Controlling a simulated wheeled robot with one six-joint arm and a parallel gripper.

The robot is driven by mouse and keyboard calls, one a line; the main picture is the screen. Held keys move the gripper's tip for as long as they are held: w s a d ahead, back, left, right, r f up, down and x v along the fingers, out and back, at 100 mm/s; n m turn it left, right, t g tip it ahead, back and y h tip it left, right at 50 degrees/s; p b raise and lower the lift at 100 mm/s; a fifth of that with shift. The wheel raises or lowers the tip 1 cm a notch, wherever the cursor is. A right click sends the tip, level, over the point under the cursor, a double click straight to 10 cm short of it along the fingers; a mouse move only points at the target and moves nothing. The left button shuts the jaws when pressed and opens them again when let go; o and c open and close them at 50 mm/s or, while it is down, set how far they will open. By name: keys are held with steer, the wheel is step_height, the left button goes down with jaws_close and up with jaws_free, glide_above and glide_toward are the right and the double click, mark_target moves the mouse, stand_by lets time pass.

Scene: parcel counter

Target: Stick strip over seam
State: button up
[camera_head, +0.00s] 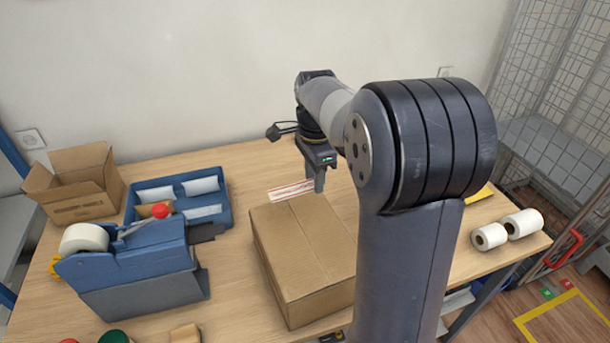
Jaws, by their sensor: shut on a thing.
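A closed brown cardboard box (308,262) sits on the table at the middle, left of my arm. A faint seam runs along its top. A white strip with red marking (290,191) shows at the box's far edge, extending left from my gripper (319,187). My gripper points down and is shut on the strip's right end. I cannot tell whether the strip touches the box top. My arm hides the area to the right of the box.
A blue tape dispenser (130,262) with a white roll stands left of the box. Behind it are a blue divided tray (220,188) and an open carton (72,190). White rolls (489,237) lie at the right. Table space behind the box is clear.

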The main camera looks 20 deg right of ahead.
steer(key=b, duration=0.5)
glide_above(313, 212)
step_height(313, 212, down, 6)
steer(key=shift+f+b, duration=0.5)
steer(key=shift+f, duration=0.75)
steer(key=o, duration=0.7)
steer(key=shift+r, duration=0.1)
steer(key=shift+r+p, duration=2.45)
steer(key=shift+r, duration=0.25)
step_height(313, 212, up, 8)
steer(key=p, duration=0.6)
